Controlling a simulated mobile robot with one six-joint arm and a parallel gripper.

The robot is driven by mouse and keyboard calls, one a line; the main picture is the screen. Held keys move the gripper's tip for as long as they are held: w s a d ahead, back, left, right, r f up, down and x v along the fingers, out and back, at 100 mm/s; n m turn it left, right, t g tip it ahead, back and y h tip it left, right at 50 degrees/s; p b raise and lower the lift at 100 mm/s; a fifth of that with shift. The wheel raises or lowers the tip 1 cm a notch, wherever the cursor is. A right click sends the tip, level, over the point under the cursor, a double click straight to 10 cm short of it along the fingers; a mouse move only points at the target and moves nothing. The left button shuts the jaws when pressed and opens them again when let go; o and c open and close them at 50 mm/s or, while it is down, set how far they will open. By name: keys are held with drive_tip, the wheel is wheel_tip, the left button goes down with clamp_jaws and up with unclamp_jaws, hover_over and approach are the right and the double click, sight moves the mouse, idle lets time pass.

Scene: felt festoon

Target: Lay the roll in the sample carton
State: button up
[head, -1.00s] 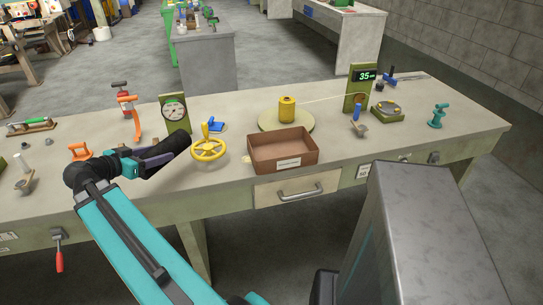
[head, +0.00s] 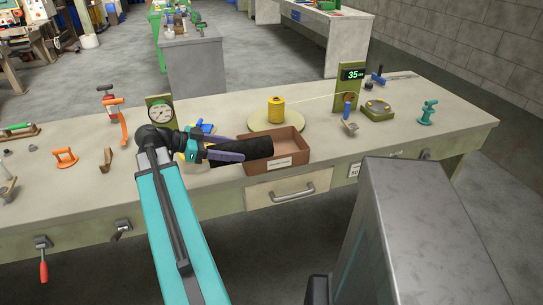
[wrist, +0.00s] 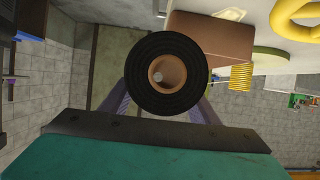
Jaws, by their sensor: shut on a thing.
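The black roll (head: 255,147) is held in my gripper (head: 228,154), off the bench top. In the head view it points to the right, and its far end overlaps the left part of the sample carton (head: 289,164). Whether it touches the carton I cannot tell. In the wrist view the roll (wrist: 138,60) shows end-on, with a tan hollow core, between my purple fingers. The carton is an open brown box with a white label on its front. In the wrist view it lies beyond the roll, at the upper right (wrist: 215,38).
A yellow spool (head: 276,110) stands on a round disc behind the carton. A dial gauge (head: 160,113) and blue part (head: 202,127) stand behind my arm. A display post (head: 350,82) and green scale (head: 377,110) are to the right. A yellow handwheel (wrist: 292,17) shows in the wrist view.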

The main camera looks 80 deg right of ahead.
drive_tip(key=shift+s+d, duration=0.1)
drive_tip(key=shift+s, duration=0.05)
drive_tip(key=s+d+p, duration=0.2)
drive_tip(key=s+d, duration=0.2)
drive_tip(key=d, duration=0.3)
drive_tip(key=s+d+f+p, duration=0.1)
drive_tip(key=s+d+p, duration=0.1)
drive_tip(key=s+d, duration=0.2)
drive_tip(key=d, duration=0.2)
drive_tip(key=shift+d+f, duration=0.25)
drive_tip(key=shift+d, duration=0.1)
drive_tip(key=shift+f+p, duration=0.7)
drive_tip(key=shift+f, duration=1)
drive_tip(key=shift+f+b, duration=0.65)
drive_tip(key=shift+b, duration=0.3)
drive_tip(key=o, duration=1.4)
